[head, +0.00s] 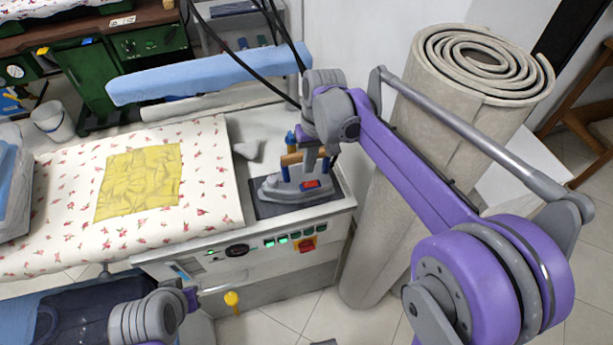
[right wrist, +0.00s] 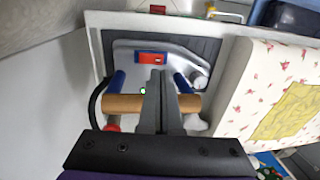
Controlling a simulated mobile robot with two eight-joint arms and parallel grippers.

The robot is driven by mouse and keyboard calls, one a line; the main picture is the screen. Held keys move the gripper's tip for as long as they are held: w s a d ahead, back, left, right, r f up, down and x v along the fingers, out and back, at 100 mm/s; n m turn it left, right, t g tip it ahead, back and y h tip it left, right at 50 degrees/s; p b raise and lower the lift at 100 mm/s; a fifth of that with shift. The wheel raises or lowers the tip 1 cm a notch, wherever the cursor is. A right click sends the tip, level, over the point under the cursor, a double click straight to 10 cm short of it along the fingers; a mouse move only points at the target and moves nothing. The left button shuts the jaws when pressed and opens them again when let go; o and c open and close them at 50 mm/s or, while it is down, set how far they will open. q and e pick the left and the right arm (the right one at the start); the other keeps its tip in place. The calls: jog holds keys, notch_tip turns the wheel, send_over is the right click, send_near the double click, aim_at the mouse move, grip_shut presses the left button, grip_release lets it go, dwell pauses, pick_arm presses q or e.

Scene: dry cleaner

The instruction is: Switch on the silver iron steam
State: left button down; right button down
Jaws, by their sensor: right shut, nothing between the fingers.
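The silver iron (head: 275,187) sits on a dark pad (head: 268,210) at the right end of the pressing table. It has a wooden handle (right wrist: 125,103) on blue posts and a red and blue switch (right wrist: 152,57) on its top. The switch also shows in the head view (head: 311,184). My right gripper (head: 309,168) is above the iron, shut and empty. In the right wrist view its fingers (right wrist: 160,78) cross over the handle and point toward the switch; contact cannot be told. My left arm (head: 145,318) shows at the bottom left; its fingers are not visible.
A floral-covered board (head: 60,230) with a yellow cloth (head: 140,180) lies left of the iron. The table's front panel has green buttons and a red switch (head: 305,245). A tall rolled carpet (head: 400,200) stands close on the right. Black cables hang above.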

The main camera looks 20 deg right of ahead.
aim_at(305, 184)
jog(key=shift+a+f, duration=0.15)
jog(key=shift+f, duration=1.1)
jog(key=shift+a+f, duration=0.15)
jog(key=shift+f, duration=1.1)
jog(key=shift+a+f, duration=0.15)
jog(key=shift+f, duration=0.2)
jog(key=shift+s+r, duration=0.1)
jog(key=shift+r, duration=0.05)
